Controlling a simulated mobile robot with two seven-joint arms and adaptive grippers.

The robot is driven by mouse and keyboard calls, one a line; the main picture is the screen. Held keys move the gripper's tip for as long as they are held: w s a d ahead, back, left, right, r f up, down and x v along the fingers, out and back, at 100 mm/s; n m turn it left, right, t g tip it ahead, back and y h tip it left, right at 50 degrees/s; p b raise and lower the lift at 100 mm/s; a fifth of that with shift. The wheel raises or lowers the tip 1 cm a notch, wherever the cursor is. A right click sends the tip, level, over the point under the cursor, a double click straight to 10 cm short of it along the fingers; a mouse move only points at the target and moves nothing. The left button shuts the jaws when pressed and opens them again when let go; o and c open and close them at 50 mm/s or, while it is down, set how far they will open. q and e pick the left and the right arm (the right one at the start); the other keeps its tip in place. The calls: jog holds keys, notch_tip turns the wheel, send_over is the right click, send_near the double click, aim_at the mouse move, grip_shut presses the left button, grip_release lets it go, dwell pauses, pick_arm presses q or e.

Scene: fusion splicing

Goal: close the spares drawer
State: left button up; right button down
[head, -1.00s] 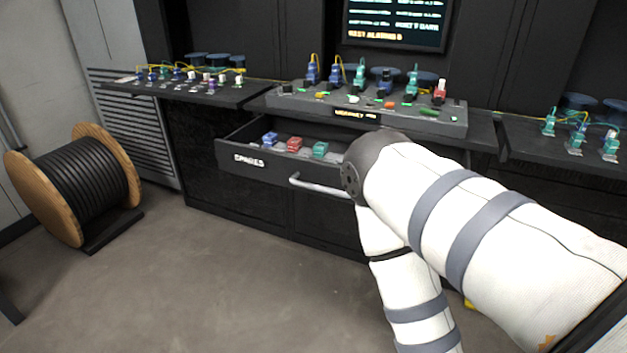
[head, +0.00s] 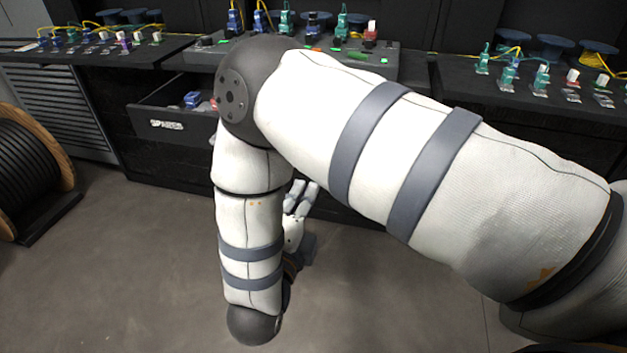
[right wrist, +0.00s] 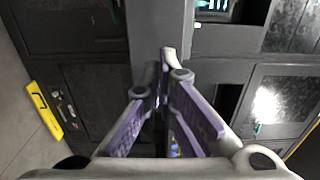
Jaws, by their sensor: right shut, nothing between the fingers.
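The spares drawer (head: 142,122), dark with a white label, stands pulled out from the bench in the head view. A blue part (head: 192,99) lies in it. My right arm hides the drawer's right part and its handle. My right gripper (head: 302,190) is low behind my forearm, in front of the cabinet and to the right of the drawer's visible front. In the right wrist view its fingers (right wrist: 167,62) come together at the tips, with nothing held. I cannot tell whether it touches anything. My left gripper is not in view.
The bench top above the drawer carries several connectors and a grey console (head: 410,62). A side shelf (head: 540,98) with connectors stands at the right. A cable reel (head: 35,160) stands on the floor at left. A yellow object (right wrist: 44,110) shows in the right wrist view. The floor before the cabinet is clear.

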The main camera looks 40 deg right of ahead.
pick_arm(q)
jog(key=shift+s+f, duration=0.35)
pick_arm(e)
jog(key=x, duration=1.1)
jog(key=shift+w+d, duration=0.25)
pick_arm(q)
jog(key=shift+b, duration=0.3)
pick_arm(e)
jog(key=shift+f, duration=0.1)
